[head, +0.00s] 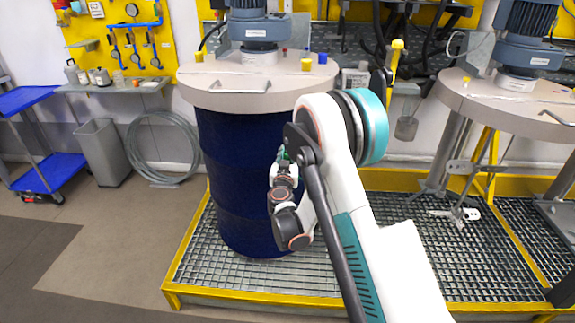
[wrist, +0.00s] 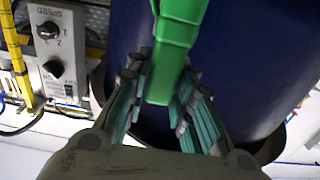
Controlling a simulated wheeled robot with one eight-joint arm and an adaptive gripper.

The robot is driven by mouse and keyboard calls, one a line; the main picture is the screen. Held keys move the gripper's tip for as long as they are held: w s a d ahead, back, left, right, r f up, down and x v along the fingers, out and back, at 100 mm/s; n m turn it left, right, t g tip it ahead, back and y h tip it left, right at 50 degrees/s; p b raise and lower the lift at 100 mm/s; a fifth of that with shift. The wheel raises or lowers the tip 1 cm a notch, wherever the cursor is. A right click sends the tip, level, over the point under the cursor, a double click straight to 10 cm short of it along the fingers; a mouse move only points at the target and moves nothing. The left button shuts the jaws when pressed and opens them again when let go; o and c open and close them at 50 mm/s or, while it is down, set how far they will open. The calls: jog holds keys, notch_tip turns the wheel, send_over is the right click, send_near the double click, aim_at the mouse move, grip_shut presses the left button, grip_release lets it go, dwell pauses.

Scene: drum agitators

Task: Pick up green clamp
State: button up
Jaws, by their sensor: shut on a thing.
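The green clamp (wrist: 171,50) is between the fingers of my gripper (wrist: 170,90) in the wrist view, with fingers closed on both its sides. Its upper end runs out of the top of that view. In the head view my gripper (head: 282,160) is in front of the blue drum (head: 235,170), and only a small bit of green shows at its tip. The drum also fills much of the background in the wrist view (wrist: 250,60).
The drum has a beige lid (head: 225,98) with a handle and a motor on top. It stands on a yellow-edged grating (head: 190,255). A second lid (head: 510,95) with a motor is at right. A grey control box (wrist: 55,45) shows in the wrist view.

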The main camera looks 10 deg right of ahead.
grip_shut()
notch_tip(320, 180, up, 15)
jog(key=p, duration=0.6)
jog(key=shift+p, duration=0.4)
jog(key=shift+s, duration=0.15)
jog(key=b+v, duration=0.2)
jog(key=v, duration=0.9)
jog(key=shift+s+a, duration=0.2)
jog(key=shift+s, duration=0.15)
